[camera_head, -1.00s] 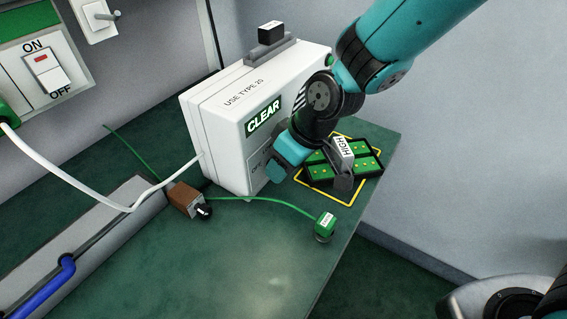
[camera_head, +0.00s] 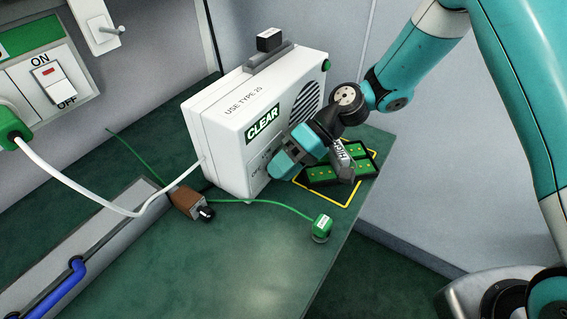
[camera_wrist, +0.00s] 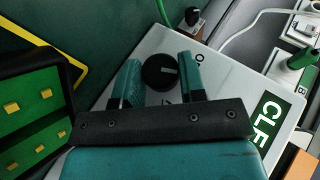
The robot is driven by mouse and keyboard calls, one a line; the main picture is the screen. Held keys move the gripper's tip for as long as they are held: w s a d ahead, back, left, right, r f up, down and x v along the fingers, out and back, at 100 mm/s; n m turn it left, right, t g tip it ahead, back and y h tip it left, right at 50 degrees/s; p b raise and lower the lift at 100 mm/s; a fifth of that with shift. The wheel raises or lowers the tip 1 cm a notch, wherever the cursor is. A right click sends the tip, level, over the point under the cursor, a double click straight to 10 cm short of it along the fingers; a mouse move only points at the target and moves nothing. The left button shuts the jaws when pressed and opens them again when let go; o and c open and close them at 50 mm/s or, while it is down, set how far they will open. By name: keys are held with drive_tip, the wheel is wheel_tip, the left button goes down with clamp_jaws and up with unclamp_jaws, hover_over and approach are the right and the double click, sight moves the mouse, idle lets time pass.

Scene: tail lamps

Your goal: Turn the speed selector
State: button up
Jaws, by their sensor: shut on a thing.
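The speed selector is a round black knob (camera_wrist: 160,72) with a pale mark, on the white face of a case (camera_head: 225,125) with a green CLEAR sign (camera_head: 262,125). In the wrist view the knob lies between the two teal fingers of my gripper (camera_wrist: 158,82), and my gripper is shut on it. In the head view my gripper (camera_head: 280,165) is against the lower front of the case and hides the knob. Lettering beside the knob is partly covered.
A black tray with green panels (camera_head: 325,172) lies inside a yellow outline, close to my gripper's right. A grey piece labelled HIGH (camera_head: 340,150) is above it. The bench's front middle is clear.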

drive_tip(key=shift+f+m+g+y, duration=0.2)
drive_tip(key=shift+m+g+y, duration=0.3)
drive_tip(key=shift+g+y, duration=0.85)
drive_tip(key=o, duration=0.9)
drive_tip(key=shift+w+r, duration=0.1)
drive_tip(key=o, duration=0.3)
wheel_tip(320, 180, up, 8)
drive_tip(key=shift+d+r+p, duration=0.1)
drive_tip(key=shift+r+p, duration=0.1)
drive_tip(key=shift+p, duration=0.2)
wheel_tip(320, 180, up, 12)
drive_tip(key=p, duration=0.8)
drive_tip(key=shift+f, duration=0.25)
drive_tip(key=shift+c, duration=1.4)
